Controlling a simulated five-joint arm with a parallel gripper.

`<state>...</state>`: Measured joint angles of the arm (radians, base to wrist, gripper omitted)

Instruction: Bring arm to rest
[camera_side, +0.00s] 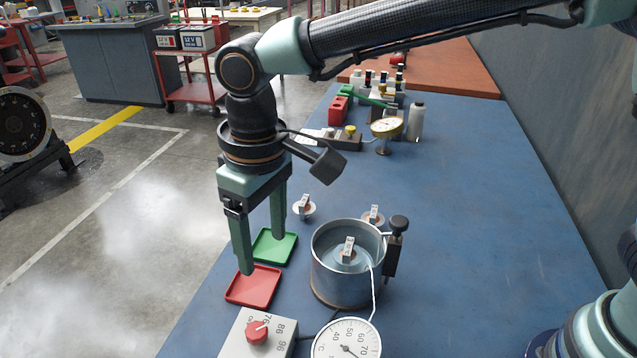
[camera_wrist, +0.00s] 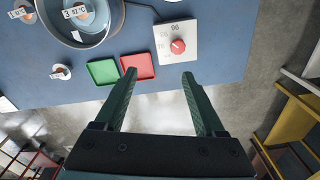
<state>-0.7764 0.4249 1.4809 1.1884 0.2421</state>
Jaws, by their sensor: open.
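My gripper (camera_side: 262,254) is open and empty, fingers pointing down above or near the two small trays at the bench's left edge. It also shows open in the wrist view (camera_wrist: 158,74). The red tray (camera_side: 252,287) and the green tray (camera_side: 262,250) are both empty; in the wrist view the red tray (camera_wrist: 139,66) and the green tray (camera_wrist: 103,72) lie beyond the fingertips. A metal pot (camera_side: 335,285) holds a tagged round part (camera_side: 347,249). Two more tagged parts stand on the blue bench, one left of the pot (camera_side: 303,207) and one behind it (camera_side: 373,216).
A control box with a red knob (camera_side: 257,332) and a dial thermometer (camera_side: 346,340) stand at the front. A dial gauge (camera_side: 387,128), a grey bottle (camera_side: 416,121) and several small items stand farther back. The bench's right middle is clear. A wall (camera_side: 560,120) runs along the right.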

